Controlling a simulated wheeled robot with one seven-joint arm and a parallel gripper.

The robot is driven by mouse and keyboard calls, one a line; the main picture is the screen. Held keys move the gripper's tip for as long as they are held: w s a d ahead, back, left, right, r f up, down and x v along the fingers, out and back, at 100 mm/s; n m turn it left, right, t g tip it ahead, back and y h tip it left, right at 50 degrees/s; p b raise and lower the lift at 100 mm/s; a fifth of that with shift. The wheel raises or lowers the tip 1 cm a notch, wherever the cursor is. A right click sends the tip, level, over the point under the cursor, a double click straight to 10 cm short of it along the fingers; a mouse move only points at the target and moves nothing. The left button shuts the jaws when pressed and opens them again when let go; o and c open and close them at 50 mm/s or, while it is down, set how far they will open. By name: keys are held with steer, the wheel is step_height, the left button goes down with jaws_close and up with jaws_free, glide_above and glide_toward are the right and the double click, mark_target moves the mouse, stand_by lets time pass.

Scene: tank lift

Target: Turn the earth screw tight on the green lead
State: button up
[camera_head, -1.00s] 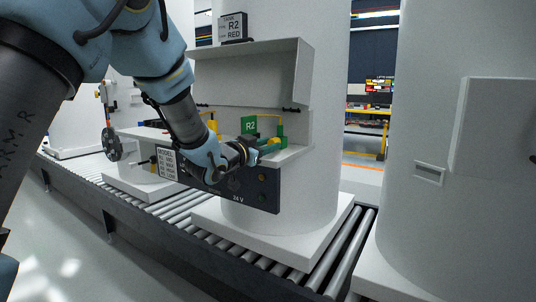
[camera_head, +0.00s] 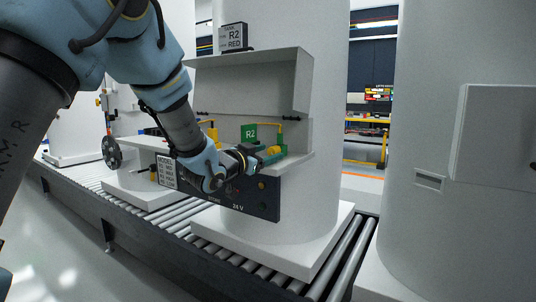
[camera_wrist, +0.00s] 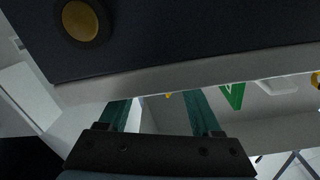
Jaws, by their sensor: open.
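My gripper (camera_head: 266,158) is at the front edge of the white shelf on the tank marked R2, above the dark 24 V panel (camera_head: 262,207). Its two teal fingers also show in the wrist view (camera_wrist: 160,108); they are apart with nothing clearly between them. A green R2 tag (camera_head: 249,132) stands on the shelf behind the gripper. A brass round knob (camera_head: 262,185) is on the panel; a brass disc also shows in the wrist view (camera_wrist: 82,21). I cannot make out which part is the earth screw or the green lead.
The tank (camera_head: 330,110) stands on a white base (camera_head: 310,255) on a roller conveyor (camera_head: 350,245). A white hood (camera_head: 250,85) overhangs the shelf. Another large tank (camera_head: 440,60) stands close at right. The floor at lower left is clear.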

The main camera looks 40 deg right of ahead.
steer(key=b+v, duration=0.1)
steer(key=v, duration=0.9)
steer(key=shift+a+b, duration=0.15)
steer(key=shift+b, duration=0.25)
